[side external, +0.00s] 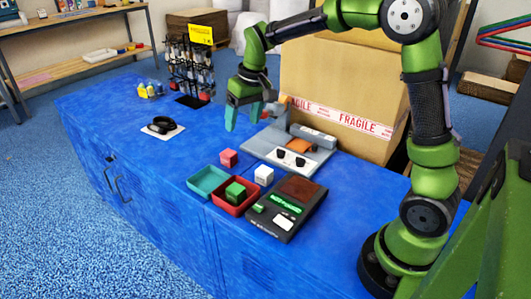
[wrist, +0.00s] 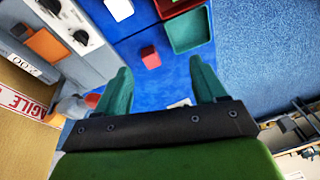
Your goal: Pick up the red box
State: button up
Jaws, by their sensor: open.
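A small red box (side external: 228,157) sits on the blue bench top, just behind the teal tray. It also shows in the wrist view (wrist: 150,57), between and beyond my fingertips. My gripper (side external: 231,122) is above the bench, behind the red box and apart from it. In the wrist view my gripper (wrist: 159,67) has its two teal fingers spread wide with nothing between them.
A teal tray (side external: 199,190), a red tray (side external: 224,207) with a green cube (side external: 236,192), a white cube (side external: 264,175) and a dark scale (side external: 270,218) stand near the red box. A grey device (side external: 266,148) and large carton (side external: 330,90) stand behind. Open bench lies left.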

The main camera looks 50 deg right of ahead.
aim_at(229, 153)
jog(key=w+d+f+n, duration=0.2)
jog(key=w+d+n, duration=0.1)
jog(key=w, duration=0.6)
jog(key=shift+g+h, duration=0.4)
jog(key=f, duration=0.7)
jog(key=w+f, duration=0.1)
jog(key=f, duration=0.3)
jog(key=shift+d, duration=0.15)
jog(key=shift+w+d+f, duration=0.1)
jog(key=shift+f, duration=1.25)
jog(key=shift+w+d+f, duration=0.1)
jog(key=shift+f, duration=1.2)
